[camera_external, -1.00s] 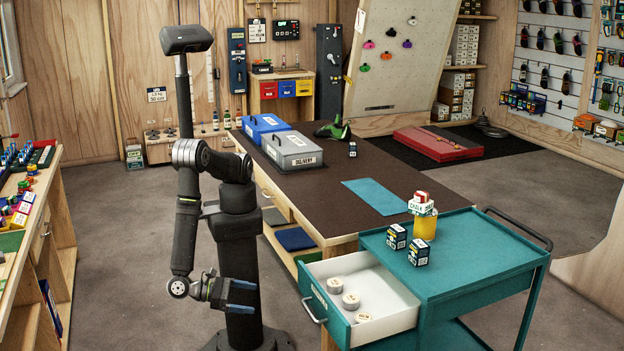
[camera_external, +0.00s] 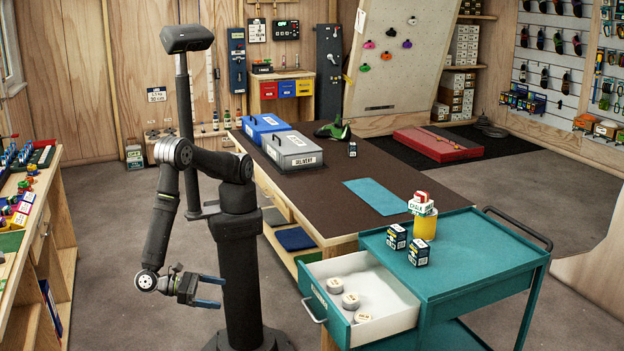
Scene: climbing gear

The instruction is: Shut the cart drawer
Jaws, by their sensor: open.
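The cart drawer (camera_external: 380,328) is pulled open on the left side of the teal cart (camera_external: 470,270). It has a teal front with a metal handle (camera_external: 313,313) and a white inside. Several round white tubs (camera_external: 350,301) sit in it. My gripper (camera_external: 215,292) is open and empty, in the air to the left of the drawer front and apart from it. Its fingers point to the right.
Two small dark boxes (camera_external: 418,252) and a yellow jar (camera_external: 425,227) with a white-and-red item on top stand on the cart. A dark-topped table (camera_external: 380,170) is behind it. Bare floor (camera_external: 110,270) lies left of my arm.

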